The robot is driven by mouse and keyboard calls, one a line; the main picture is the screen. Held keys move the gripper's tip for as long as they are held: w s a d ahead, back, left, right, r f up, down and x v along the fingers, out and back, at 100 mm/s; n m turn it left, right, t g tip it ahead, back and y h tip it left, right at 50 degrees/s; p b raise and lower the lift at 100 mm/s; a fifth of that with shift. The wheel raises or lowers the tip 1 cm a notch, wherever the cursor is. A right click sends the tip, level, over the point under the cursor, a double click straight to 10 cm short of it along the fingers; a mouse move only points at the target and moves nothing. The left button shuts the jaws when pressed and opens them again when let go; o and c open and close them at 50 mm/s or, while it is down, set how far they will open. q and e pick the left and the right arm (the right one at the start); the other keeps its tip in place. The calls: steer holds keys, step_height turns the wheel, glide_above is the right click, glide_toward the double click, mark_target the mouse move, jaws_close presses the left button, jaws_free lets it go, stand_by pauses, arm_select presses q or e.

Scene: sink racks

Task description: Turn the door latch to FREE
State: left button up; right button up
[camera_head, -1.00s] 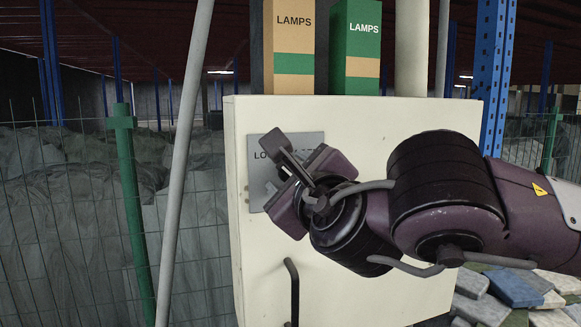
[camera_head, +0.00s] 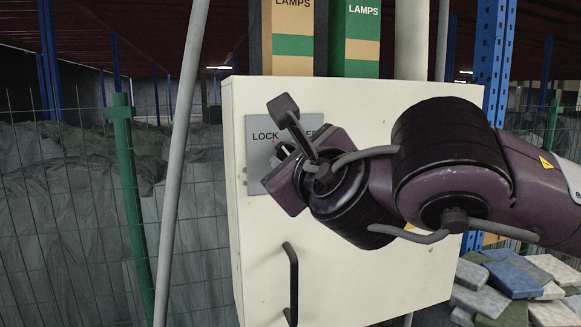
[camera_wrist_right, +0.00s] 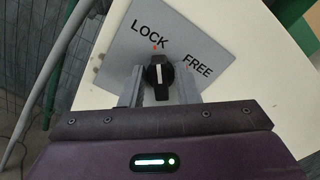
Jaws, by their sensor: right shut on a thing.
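The door latch is a black knob (camera_wrist_right: 158,76) with a white pointer line, on a grey plate (camera_wrist_right: 125,50) marked LOCK and FREE. In the right wrist view its pointer line points up toward a small red dot beside the word LOCK. My right gripper (camera_head: 286,153) is at the plate, its two grey fingers on either side of the knob, shut on it. In the head view the gripper hides most of the knob and part of FREE. My left gripper is not in view.
The plate sits on a cream cabinet (camera_head: 370,120) with a black handle (camera_head: 292,285) below. Two LAMPS boxes (camera_head: 293,40) stand behind its top. A wire fence (camera_head: 60,220) and a grey pole (camera_head: 178,170) are at left; loose blocks (camera_head: 520,280) lie at lower right.

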steer(key=m+b, duration=1)
steer(key=m, duration=0.1)
steer(key=m+b, duration=0.4)
steer(key=m, duration=0.1)
steer(key=shift+w+d+b, duration=0.1)
steer(key=shift+d+b, duration=0.25)
steer(key=shift+b, duration=0.05)
steer(key=shift+r+m, duration=0.1)
steer(key=shift+m, duration=0.3)
steer(key=o, duration=1)
steer(key=shift+c, duration=0.2)
